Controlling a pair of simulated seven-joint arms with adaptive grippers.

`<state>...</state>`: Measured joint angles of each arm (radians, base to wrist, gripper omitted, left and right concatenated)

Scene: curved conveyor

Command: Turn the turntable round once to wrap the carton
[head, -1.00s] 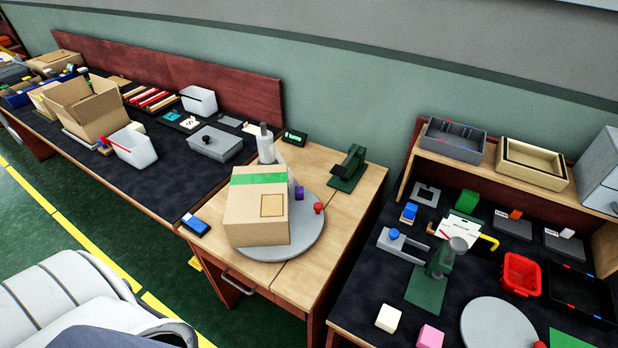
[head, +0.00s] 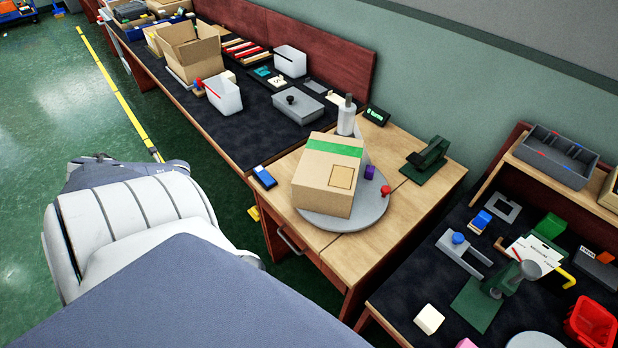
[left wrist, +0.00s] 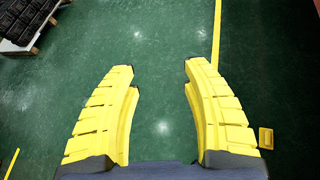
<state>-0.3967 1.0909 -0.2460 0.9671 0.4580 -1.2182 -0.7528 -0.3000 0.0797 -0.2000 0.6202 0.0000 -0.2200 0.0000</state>
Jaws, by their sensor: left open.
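The carton (head: 318,182), brown with a green tape strip and a tan label, stands on the round grey turntable (head: 372,213) on the wooden table. A red knob (head: 386,190) sits on the turntable's right rim, with a small purple piece (head: 369,172) beside the carton. A whitish roll on a post (head: 346,116) stands behind the carton. My left gripper (left wrist: 160,78) shows in the left wrist view, its yellow fingers wide apart and empty above the green floor. In the head view neither gripper shows; only white and grey parts of my body do.
A small blue box (head: 263,177) lies by the table's left edge. A green tool (head: 428,160) stands at its right back. The dark bench (head: 215,115) at left holds an open carton and bins. The bench at right holds a red basket (head: 592,322) and fixtures.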

